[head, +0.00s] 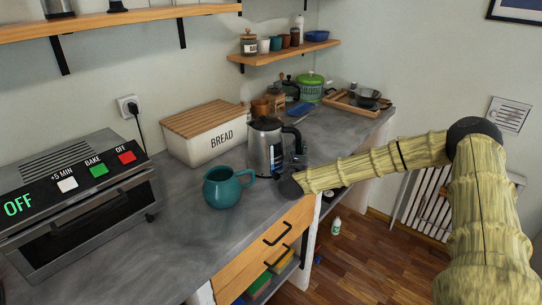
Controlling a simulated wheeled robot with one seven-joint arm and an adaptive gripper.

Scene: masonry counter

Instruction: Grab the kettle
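The kettle (263,150) is silver with a black lid and black handle. It stands upright on the grey counter, in the middle of the head view. My gripper (291,163) is a small dark shape at the end of my yellowish, ridged arm, at the right side of the kettle by its handle. It overlaps the lower handle in this view. I cannot tell whether it touches the handle or whether the fingers are open or shut. The lower part of the handle is partly hidden.
A teal mug (222,190) stands in front of the kettle, to its left. A white bread box (204,139) is behind left, and a toaster oven (80,205) is at far left. Jars, a green pot (310,88) and a wooden tray (352,103) stand behind. The counter's front edge runs below my gripper.

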